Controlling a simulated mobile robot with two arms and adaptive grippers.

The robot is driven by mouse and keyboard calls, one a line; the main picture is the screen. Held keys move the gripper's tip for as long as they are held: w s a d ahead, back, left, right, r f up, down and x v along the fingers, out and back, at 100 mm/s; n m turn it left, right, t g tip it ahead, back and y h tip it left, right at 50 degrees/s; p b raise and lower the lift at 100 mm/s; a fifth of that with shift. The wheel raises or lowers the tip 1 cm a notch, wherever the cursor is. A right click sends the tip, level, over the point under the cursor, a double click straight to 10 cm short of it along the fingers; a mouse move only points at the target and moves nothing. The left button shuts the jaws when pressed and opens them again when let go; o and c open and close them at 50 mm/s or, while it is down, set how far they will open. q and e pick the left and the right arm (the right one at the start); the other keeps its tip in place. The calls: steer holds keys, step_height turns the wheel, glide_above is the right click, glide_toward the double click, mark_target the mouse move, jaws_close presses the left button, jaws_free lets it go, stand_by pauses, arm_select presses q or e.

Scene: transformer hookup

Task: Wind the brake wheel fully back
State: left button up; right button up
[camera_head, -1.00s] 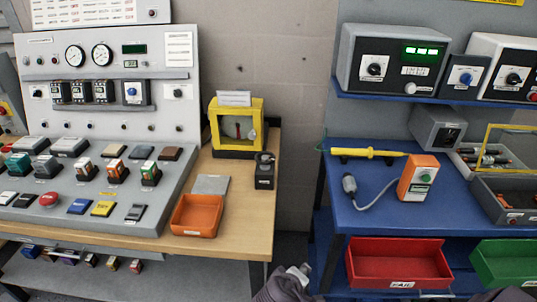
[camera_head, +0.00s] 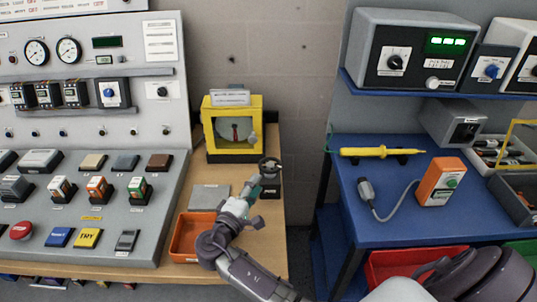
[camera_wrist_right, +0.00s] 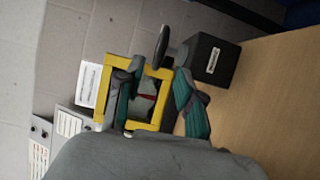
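The brake wheel (camera_head: 270,164) is a small dark wheel on a black box (camera_head: 270,191) near the right edge of the wooden bench. In the right wrist view the wheel (camera_wrist_right: 163,43) shows edge-on beside its box (camera_wrist_right: 211,60). My right gripper (camera_head: 253,189) is at the front left of the box and partly covers it. In the wrist view its two fingers (camera_wrist_right: 155,100) are apart with nothing between them; the wheel lies beyond their tips. Whether a finger touches the box is unclear. My left gripper is not in view.
A yellow-framed window unit (camera_head: 232,157) with a red pointer stands behind the wheel. A grey plate (camera_head: 210,197) and an orange tray (camera_head: 186,236) lie left of my arm. A sloped control console (camera_head: 70,262) fills the left. A blue bench (camera_head: 400,220) stands right, across a gap.

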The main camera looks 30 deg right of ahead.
steer(key=p, duration=0.1)
glide_toward(275, 158)
steer(key=x, duration=0.2)
steer(key=shift+w+d+f, duration=0.15)
steer(key=shift+w+d, duration=0.1)
steer(key=shift+d, duration=0.05)
steer(key=x, duration=0.3)
steer(key=shift+w+d+p, duration=0.1)
steer(key=shift+w+p, duration=0.05)
steer(key=shift+p, duration=0.2)
steer(key=x, duration=0.3)
steer(key=shift+f, duration=0.1)
steer(key=shift+w+d, duration=0.15)
steer(key=shift+d, duration=0.05)
steer(key=c, duration=0.4)
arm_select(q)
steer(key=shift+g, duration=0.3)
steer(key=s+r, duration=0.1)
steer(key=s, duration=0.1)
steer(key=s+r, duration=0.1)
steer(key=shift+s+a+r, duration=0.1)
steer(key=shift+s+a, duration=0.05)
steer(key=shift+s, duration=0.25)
arm_select(e)
jaws_close()
